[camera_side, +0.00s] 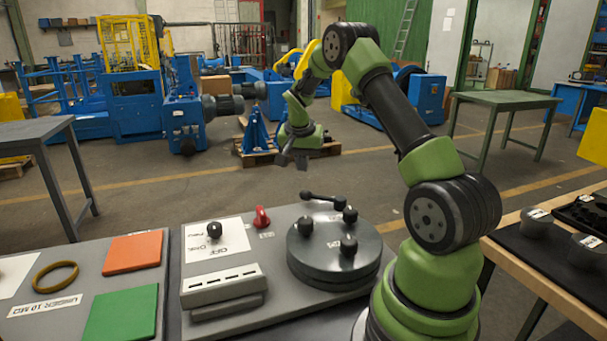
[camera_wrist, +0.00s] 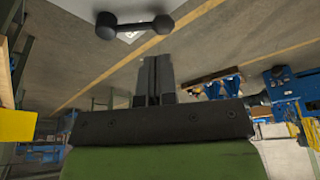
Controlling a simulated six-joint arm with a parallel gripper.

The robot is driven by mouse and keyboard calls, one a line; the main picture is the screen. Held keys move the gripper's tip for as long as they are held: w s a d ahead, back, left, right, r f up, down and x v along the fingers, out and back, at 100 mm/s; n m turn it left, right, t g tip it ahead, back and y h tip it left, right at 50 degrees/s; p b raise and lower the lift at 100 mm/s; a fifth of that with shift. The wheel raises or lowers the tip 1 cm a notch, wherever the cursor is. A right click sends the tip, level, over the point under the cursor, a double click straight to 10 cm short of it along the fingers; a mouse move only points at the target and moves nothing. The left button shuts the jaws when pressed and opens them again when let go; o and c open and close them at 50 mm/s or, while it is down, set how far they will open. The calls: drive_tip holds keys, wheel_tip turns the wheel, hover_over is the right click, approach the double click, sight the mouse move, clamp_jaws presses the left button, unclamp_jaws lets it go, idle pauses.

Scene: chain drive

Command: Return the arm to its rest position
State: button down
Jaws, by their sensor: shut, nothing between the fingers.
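My arm is green and black and reaches up and over from its base at the right of the side view. My gripper (camera_side: 291,160) hangs in the air above and behind the work board (camera_side: 279,214). In the wrist view the two dark fingers of my gripper (camera_wrist: 156,62) are together, with nothing between them. A black lever with a knob at each end (camera_wrist: 135,24) shows beyond the fingertips, apart from them. In the side view a black lever (camera_side: 323,199) sits at the back of the board, near the round dark disc (camera_side: 335,257).
The board also carries a red switch (camera_side: 261,217), a black knob (camera_side: 214,230) and a slotted grey block (camera_side: 222,287). On the left lie a brown ring (camera_side: 55,266), an orange square (camera_side: 133,252) and a green square (camera_side: 122,315). A bench with grey cylinders (camera_side: 536,222) stands at right.

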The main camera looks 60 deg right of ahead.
drive_tip(key=shift+r, duration=0.15)
drive_tip(key=s+a+r+n+t+y, duration=0.15)
drive_tip(key=a+r+n+t, duration=0.3)
drive_tip(key=a+r, duration=1.2)
drive_tip(key=s+a+n+t+y, duration=0.2)
drive_tip(key=s+a+n, duration=0.5)
drive_tip(key=s+a, duration=0.8)
drive_tip(key=shift+y, duration=0.85)
drive_tip(key=c, duration=1.8)
unclamp_jaws()
drive_tip(key=shift+c, duration=0.2)
